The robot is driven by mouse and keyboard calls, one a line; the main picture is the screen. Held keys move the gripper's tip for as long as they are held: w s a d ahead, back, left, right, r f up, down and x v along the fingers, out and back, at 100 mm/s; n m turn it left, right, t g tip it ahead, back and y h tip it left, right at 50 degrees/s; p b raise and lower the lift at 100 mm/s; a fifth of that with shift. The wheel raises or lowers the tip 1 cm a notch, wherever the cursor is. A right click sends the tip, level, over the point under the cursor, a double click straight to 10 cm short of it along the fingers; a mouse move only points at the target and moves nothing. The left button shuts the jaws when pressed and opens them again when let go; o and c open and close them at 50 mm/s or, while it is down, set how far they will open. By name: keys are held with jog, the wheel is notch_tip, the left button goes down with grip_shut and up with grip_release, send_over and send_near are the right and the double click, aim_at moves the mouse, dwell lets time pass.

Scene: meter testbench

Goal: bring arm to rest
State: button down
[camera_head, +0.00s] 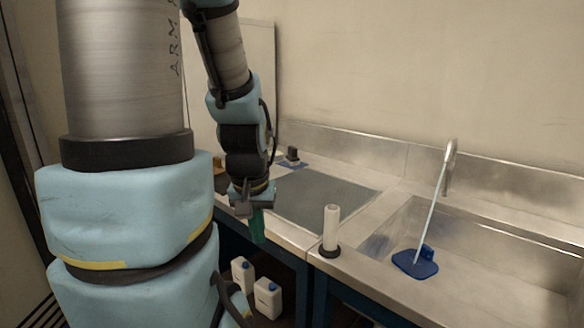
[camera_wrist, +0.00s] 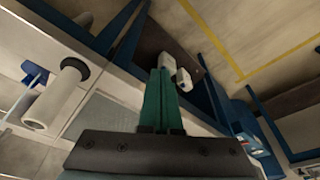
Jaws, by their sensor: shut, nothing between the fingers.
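My gripper (camera_head: 257,226) hangs from my arm at the front edge of the bench, its green fingers pointing down. In the wrist view my gripper (camera_wrist: 160,80) shows its two green fingers pressed together with nothing between them. The fingers are apart from the white cylinder and the bench things around them. My blue and grey arm fills the left of the head view and hides part of the bench behind it.
A white cylinder (camera_head: 331,228) stands on the bench right of my gripper. A grey mat (camera_head: 325,200) lies behind it. A sink (camera_head: 480,245) with a blue-headed tool (camera_head: 415,264) is at right. White jugs (camera_head: 267,298) stand below the bench.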

notch_tip(320, 180, down, 23)
jog(key=s+g+b, duration=0.1)
jog(key=s+b, duration=0.1)
jog(key=b, duration=1.9)
notch_tip(320, 180, up, 21)
jog(key=p, duration=2)
jog(key=shift+w+d+p, duration=0.15)
jog(key=shift+w+p, duration=0.1)
jog(key=shift+p, duration=0.05)
jog(key=shift+f, duration=0.1)
